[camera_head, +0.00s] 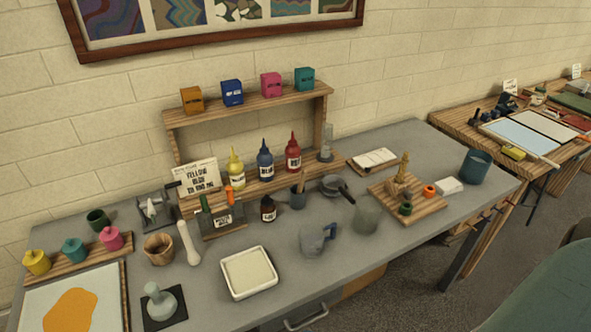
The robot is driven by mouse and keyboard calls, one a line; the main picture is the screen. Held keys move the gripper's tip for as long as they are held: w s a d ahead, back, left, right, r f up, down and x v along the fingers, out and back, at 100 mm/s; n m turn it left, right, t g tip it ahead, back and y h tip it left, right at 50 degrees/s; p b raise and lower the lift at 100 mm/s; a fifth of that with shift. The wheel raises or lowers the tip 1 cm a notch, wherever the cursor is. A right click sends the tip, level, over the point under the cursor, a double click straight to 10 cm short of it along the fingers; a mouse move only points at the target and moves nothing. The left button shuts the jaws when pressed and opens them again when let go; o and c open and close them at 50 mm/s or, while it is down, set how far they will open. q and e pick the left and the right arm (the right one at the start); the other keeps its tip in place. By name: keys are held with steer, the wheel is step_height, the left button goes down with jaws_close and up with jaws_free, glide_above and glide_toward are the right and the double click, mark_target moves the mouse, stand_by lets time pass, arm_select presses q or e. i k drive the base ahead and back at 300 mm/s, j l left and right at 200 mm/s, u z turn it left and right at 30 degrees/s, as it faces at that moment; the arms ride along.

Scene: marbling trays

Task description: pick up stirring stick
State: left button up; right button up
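A thin brown stick (302,180), which looks like the stirring stick, leans upright out of a small dark cup (298,199) near the middle of the grey table. Its lower end is hidden inside the cup. The cup stands between a small dark dropper bottle (268,210) and a dark pan-like dish (332,186). Neither of my grippers shows in the head view.
A dark rack (222,222) with coloured handles stands left of the cup. Squeeze bottles (265,165) stand behind. A grey-blue jug (316,240) and white tray (249,273) are in front. Some bare tabletop (345,262) lies at the front.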

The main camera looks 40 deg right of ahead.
mark_target(304, 175)
steer(key=l+z, duration=0.8)
